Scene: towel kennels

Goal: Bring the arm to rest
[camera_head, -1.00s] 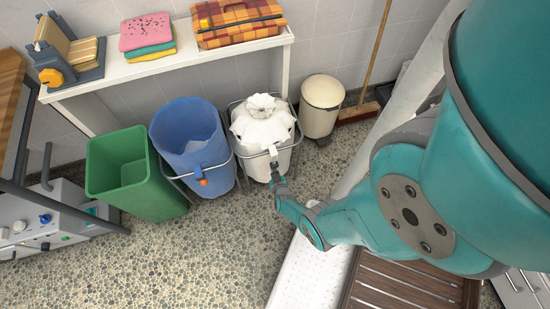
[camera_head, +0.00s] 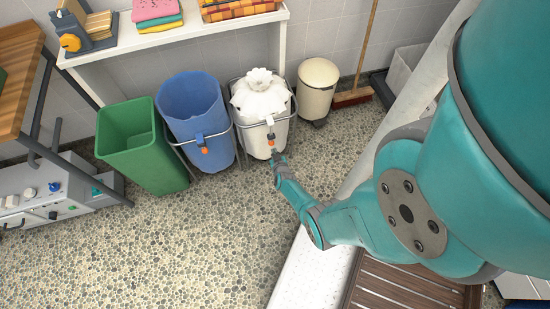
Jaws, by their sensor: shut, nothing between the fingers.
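My teal arm comes in from the right, and my gripper (camera_head: 275,158) is at its far end, small in the head view. The gripper is shut and holds nothing. It points at the lower front of a white bin (camera_head: 258,140) with a white crumpled liner (camera_head: 260,98) in a wire frame.
A blue bin (camera_head: 192,97) and a green bin (camera_head: 130,130) stand left of the white one, a cream bin (camera_head: 316,90) right of it. A broom (camera_head: 352,98) leans behind. A white shelf (camera_head: 190,35) holds folded towels. The pebbled floor (camera_head: 190,245) in front is clear.

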